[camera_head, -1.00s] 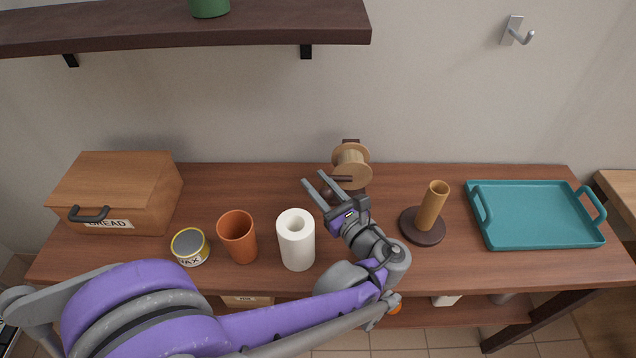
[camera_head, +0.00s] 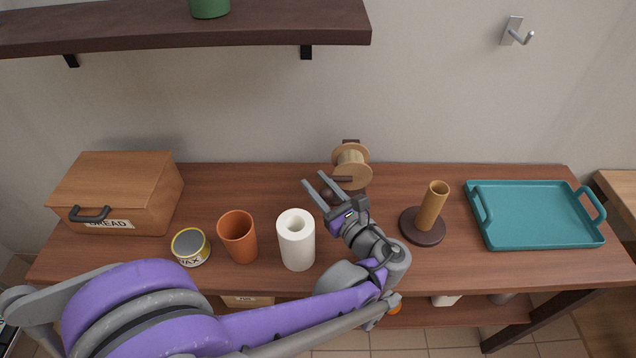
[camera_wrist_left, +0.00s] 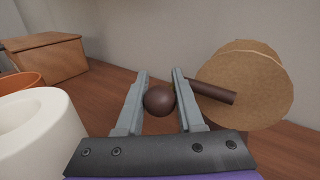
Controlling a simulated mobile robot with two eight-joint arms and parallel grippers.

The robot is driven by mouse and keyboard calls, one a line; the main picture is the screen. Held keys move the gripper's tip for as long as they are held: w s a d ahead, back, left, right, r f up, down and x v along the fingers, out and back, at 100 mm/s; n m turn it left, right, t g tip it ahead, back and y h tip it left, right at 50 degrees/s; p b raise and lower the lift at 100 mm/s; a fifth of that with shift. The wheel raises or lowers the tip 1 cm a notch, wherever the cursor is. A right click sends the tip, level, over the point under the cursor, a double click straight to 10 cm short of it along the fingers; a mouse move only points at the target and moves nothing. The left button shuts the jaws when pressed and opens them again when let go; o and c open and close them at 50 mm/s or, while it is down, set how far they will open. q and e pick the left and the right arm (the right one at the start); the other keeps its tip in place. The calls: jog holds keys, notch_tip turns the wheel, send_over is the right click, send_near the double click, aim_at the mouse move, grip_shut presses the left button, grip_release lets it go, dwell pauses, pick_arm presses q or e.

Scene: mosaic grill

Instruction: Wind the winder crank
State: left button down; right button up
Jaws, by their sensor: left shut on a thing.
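The winder (camera_head: 352,163) is a wooden spool mounted at the back of the table, by the wall. It also shows at the right of the left wrist view (camera_wrist_left: 250,85). Its dark brown crank (camera_wrist_left: 212,91) sticks out from the spool's face and ends in a round knob (camera_wrist_left: 158,100). My left gripper (camera_head: 318,184) is at the spool's front left, with its fingers pointing to the wall. In the left wrist view its fingers stand on either side of the knob, shut on it. My right gripper is not in view.
A white paper roll (camera_head: 297,247), an orange cup (camera_head: 238,238) and a yellow tin (camera_head: 190,248) stand left of my arm. A bread box (camera_head: 125,185) is at the far left. A dark-based upright holder (camera_head: 431,213) and a teal tray (camera_head: 540,214) are to the right.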

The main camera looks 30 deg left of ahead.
pick_arm(q)
jog(key=shift+d+f+n+h+p, duration=0.1)
jog(key=shift+f+n+h+p, duration=0.5)
jog(key=shift+n, duration=0.3)
jog(key=shift+w+d+f+n+h, duration=0.1)
jog(key=shift+f+n+h, duration=0.4)
jog(key=shift+f+n, duration=0.15)
jog(key=c, duration=0.8)
grip_release()
jog(key=p+v, duration=0.1)
jog(key=v, duration=0.9)
jog(key=shift+d+r, duration=0.15)
jog(key=shift+d, duration=0.3)
